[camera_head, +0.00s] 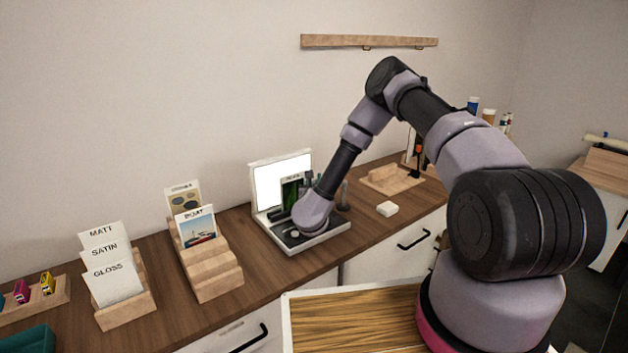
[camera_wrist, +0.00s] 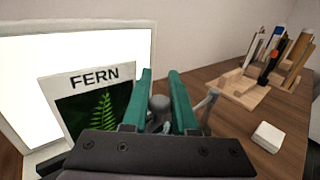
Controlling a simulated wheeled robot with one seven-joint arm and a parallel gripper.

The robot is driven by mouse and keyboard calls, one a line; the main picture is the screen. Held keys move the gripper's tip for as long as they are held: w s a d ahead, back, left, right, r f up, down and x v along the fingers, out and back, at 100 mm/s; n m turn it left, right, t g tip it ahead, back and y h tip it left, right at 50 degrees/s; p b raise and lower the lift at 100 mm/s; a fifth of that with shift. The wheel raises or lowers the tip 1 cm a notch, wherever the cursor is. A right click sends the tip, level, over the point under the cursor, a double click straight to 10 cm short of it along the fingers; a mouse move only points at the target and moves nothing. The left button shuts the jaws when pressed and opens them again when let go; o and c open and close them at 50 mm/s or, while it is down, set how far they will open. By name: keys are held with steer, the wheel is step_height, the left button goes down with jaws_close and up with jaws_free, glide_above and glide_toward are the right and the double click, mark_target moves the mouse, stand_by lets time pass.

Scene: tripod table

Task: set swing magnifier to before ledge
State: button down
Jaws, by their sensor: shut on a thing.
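The light stand has an upright white panel (camera_head: 265,190) and a pale base tray (camera_head: 322,240) on the wooden counter. A FERN card (camera_wrist: 97,103) stands before the panel in the wrist view; its lower edge and the ledge are hidden. My gripper (camera_wrist: 161,76) has green fingers closed around a grey rounded knob (camera_wrist: 160,104), apparently part of the swing magnifier, to the right of the card. A thin grey post (camera_wrist: 208,104) stands just right of the fingers. The magnifier's lens cannot be made out. In the head view my wrist covers much of the base.
A white block (camera_head: 387,209) lies right of the stand. A wooden holder (camera_head: 390,180) with upright items is behind it. Card racks labelled MATT, SATIN, GLOSS (camera_head: 125,305) and a stepped rack (camera_head: 215,275) stand left. Bare counter separates them from the stand.

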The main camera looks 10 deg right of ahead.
steer(key=c, duration=0.7)
jaws_free()
steer(key=shift+d, duration=0.1)
steer(key=s+a, duration=0.2)
steer(key=s, duration=0.8)
steer(key=shift+s, duration=0.3)
steer(key=shift+c, duration=0.3)
